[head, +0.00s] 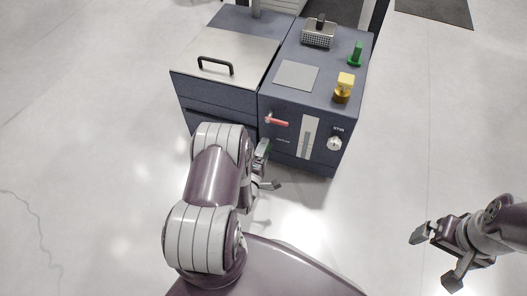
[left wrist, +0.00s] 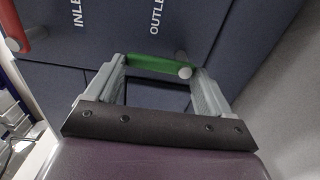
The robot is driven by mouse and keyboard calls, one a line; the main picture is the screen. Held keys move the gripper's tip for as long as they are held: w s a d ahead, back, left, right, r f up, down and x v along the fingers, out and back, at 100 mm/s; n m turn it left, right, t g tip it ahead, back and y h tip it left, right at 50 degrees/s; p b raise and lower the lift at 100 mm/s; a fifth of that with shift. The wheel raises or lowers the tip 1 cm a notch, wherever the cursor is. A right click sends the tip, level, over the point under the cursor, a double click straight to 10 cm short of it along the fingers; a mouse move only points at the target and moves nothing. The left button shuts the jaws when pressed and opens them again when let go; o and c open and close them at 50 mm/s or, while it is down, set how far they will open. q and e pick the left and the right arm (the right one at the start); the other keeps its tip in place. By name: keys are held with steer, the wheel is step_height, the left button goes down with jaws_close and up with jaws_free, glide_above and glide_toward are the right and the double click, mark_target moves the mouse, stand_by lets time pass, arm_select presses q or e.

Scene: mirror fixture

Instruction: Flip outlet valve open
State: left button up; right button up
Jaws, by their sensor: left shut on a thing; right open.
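The outlet valve has a green lever (left wrist: 158,64) with a pale round end at its right, below the printed word OUTLET in the left wrist view. My left gripper (left wrist: 158,72) has its two fingers at either end of this lever and is shut on it. In the head view my left gripper (head: 266,168) is low at the cabinet front (head: 310,150), partly behind my arm, and the lever is largely hidden there. My right gripper (head: 437,258) is open and empty, away from the cabinet at the lower right.
A red inlet lever (head: 277,120) sticks out of the cabinet front; it also shows in the left wrist view (left wrist: 22,42). A white gauge strip (head: 309,138) and a dial (head: 334,143) are beside it. A yellow block (head: 344,85) and a green piece (head: 355,54) stand on top.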

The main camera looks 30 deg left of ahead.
arm_select(q)
steer(key=o, duration=0.9)
steer(key=p+v, duration=0.4)
steer(key=v, duration=0.8)
steer(key=shift+s, duration=0.35)
steer(key=shift+d, duration=0.1)
